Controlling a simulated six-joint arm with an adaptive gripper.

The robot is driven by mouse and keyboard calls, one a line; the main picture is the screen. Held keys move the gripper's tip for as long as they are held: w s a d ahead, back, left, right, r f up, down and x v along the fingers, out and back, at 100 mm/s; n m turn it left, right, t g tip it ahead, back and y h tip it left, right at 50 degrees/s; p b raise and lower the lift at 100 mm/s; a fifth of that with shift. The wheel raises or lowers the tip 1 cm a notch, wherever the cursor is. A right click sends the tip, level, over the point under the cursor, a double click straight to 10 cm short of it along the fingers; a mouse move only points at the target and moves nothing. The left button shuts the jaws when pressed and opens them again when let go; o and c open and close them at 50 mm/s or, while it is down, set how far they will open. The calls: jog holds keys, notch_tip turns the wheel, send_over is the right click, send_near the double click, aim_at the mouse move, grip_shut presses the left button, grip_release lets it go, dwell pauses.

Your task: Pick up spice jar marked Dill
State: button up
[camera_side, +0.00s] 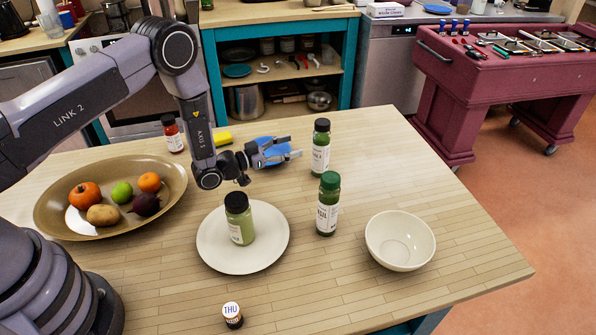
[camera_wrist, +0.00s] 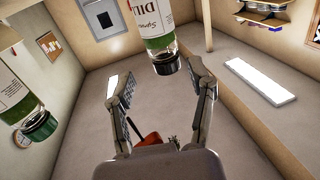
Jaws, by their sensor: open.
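The Dill jar (camera_side: 320,158) is a dark green jar with a black cap, upright on the table in the side view. In the wrist view, which is upside down, its label (camera_wrist: 151,18) reads "DIL" with the rest cut off. My gripper (camera_side: 293,147) is open and empty, pointing sideways at this jar from its left, with a gap between. In the wrist view the jar shows ahead, between and beyond the finger tips of my gripper (camera_wrist: 156,82).
A green-capped jar (camera_side: 328,207) stands close by; it also shows in the wrist view (camera_wrist: 22,100). A third jar (camera_side: 240,228) stands on a white plate (camera_side: 270,255). A blue plate (camera_side: 270,160) lies under my gripper. A white bowl (camera_side: 400,240) is at right.

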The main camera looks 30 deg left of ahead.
aim_at(329, 134)
jog(key=x, duration=1.1)
jog(key=shift+a, duration=0.1)
jog(key=shift+c, duration=0.4)
